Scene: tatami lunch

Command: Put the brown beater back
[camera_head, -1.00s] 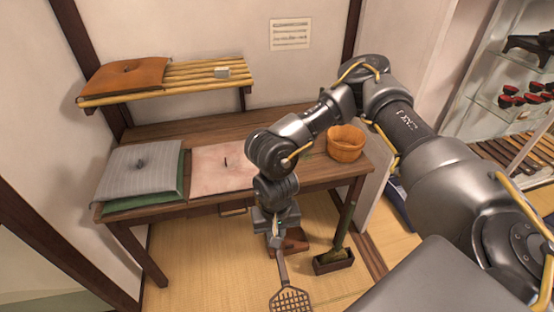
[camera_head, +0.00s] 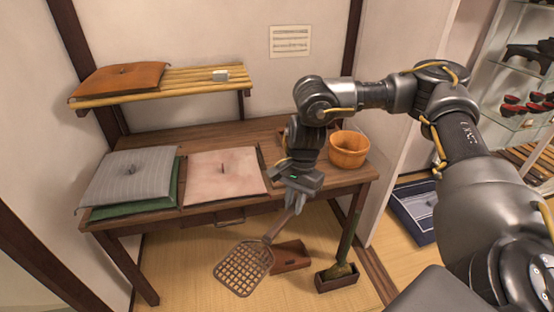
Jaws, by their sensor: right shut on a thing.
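The brown beater (camera_head: 244,268) has a flat lattice head and a thin handle. My right gripper (camera_head: 294,204) is shut on the handle's upper end, in front of the table's front edge. The beater hangs tilted, its head down and to the left above the tatami floor. A low, open reddish-brown box (camera_head: 290,258) stands on the floor just right of the beater head. A darker box (camera_head: 337,281) stands further right, with a green-handled brush (camera_head: 346,243) upright in it. My left gripper is not in view.
The wooden table (camera_head: 228,131) carries grey and green cushions (camera_head: 133,177), a pink cushion (camera_head: 227,170) and a wooden bucket (camera_head: 348,149). A slatted shelf (camera_head: 195,80) holds an orange cushion (camera_head: 118,78). A blue tray (camera_head: 412,209) lies right of the table.

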